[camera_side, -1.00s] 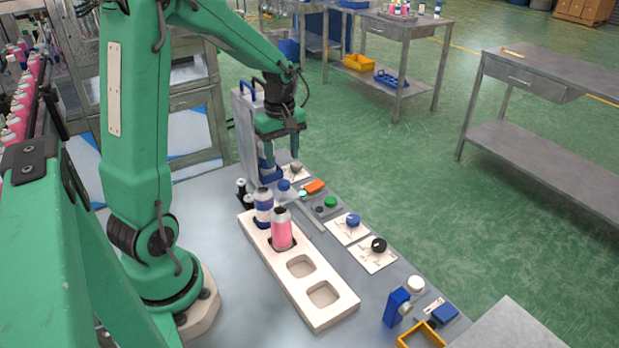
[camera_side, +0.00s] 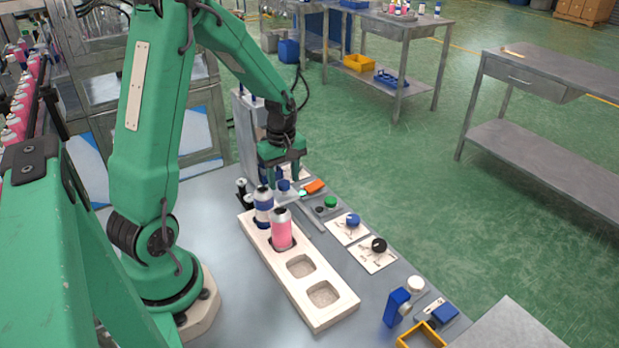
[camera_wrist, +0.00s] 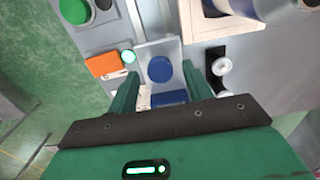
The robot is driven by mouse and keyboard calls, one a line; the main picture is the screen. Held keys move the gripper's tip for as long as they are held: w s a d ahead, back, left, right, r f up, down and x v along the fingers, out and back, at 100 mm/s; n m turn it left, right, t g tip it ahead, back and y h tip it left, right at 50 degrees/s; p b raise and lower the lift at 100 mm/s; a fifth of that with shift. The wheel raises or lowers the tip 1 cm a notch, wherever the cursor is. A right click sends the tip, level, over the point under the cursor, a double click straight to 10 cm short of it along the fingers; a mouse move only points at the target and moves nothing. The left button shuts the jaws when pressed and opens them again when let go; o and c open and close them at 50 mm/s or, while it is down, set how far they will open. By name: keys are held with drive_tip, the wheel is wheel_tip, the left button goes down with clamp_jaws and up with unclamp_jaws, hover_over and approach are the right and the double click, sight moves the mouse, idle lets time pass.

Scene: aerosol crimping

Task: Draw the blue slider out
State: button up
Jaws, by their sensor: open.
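The blue slider's round blue knob (camera_side: 284,185) sits on a small grey plate at the foot of the grey press. In the wrist view the knob (camera_wrist: 160,68) lies on the plate, with a blue block (camera_wrist: 169,98) close below it in the picture. My gripper (camera_side: 281,171) is open just above the knob, pointing down. In the wrist view my gripper's fingers (camera_wrist: 160,74) stand left and right of the knob and block with gaps. I cannot tell whether the fingertips reach down to the knob's height. My gripper partly hides the press's lower part.
A pale wooden rack (camera_side: 326,318) holds a blue-banded can (camera_side: 263,207) and a pink can (camera_side: 282,229), close to the knob. An orange piece (camera_side: 314,187) and a green button (camera_side: 330,202) sit to the right. Small black-and-white parts (camera_side: 243,190) stand left.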

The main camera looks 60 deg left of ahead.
drive_tip(key=shift+f, duration=0.35)
clamp_jaws()
drive_tip(key=shift+d, duration=0.1)
drive_tip(key=shift+w+d, duration=0.1)
drive_tip(key=shift+d, duration=6.05)
unclamp_jaws()
